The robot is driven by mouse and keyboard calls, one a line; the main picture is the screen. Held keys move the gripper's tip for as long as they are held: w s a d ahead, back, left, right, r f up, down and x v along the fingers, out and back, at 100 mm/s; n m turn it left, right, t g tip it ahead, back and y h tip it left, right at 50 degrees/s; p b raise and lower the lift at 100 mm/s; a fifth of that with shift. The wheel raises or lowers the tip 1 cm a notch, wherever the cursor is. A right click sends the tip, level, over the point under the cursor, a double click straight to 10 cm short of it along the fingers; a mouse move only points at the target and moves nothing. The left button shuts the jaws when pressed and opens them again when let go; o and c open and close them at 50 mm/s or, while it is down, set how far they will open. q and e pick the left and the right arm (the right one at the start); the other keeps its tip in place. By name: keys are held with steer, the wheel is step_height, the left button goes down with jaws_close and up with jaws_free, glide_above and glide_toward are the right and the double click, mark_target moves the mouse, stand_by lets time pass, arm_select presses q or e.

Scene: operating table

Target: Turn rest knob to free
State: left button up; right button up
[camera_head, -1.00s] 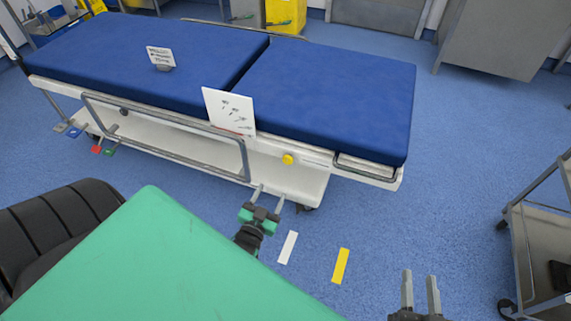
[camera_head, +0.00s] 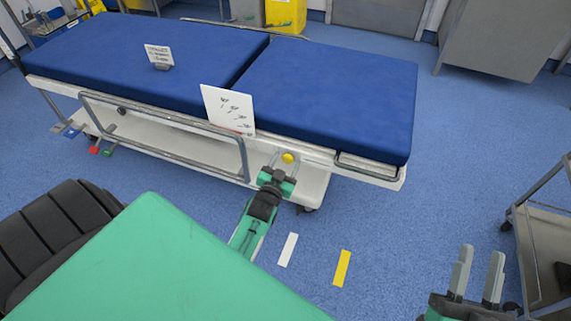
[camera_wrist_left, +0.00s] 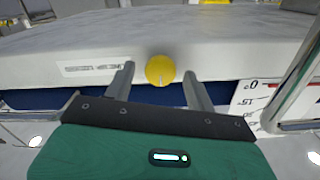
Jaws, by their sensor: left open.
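The yellow rest knob (camera_head: 288,158) sits on the white side of the operating table, below the blue mattress. In the left wrist view the knob (camera_wrist_left: 160,70) is round with a small pale mark near its lower edge, and it shows between my fingertips. My left gripper (camera_head: 284,158) is open, with one finger on each side of the knob; I cannot tell whether either finger touches it. The left gripper (camera_wrist_left: 158,82) also shows in its own wrist view. My right gripper (camera_head: 478,268) is open and empty over the floor at the lower right, away from the table.
A white card with drawings (camera_head: 228,109) stands at the table's near edge, left of the knob. A metal side rail (camera_head: 165,126) runs along the table. A metal trolley (camera_head: 545,240) stands at the right. Blue floor with white and yellow strips lies clear between.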

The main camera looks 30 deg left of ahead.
arm_select(q)
steer(key=c, duration=1)
steer(key=shift+o, duration=0.2)
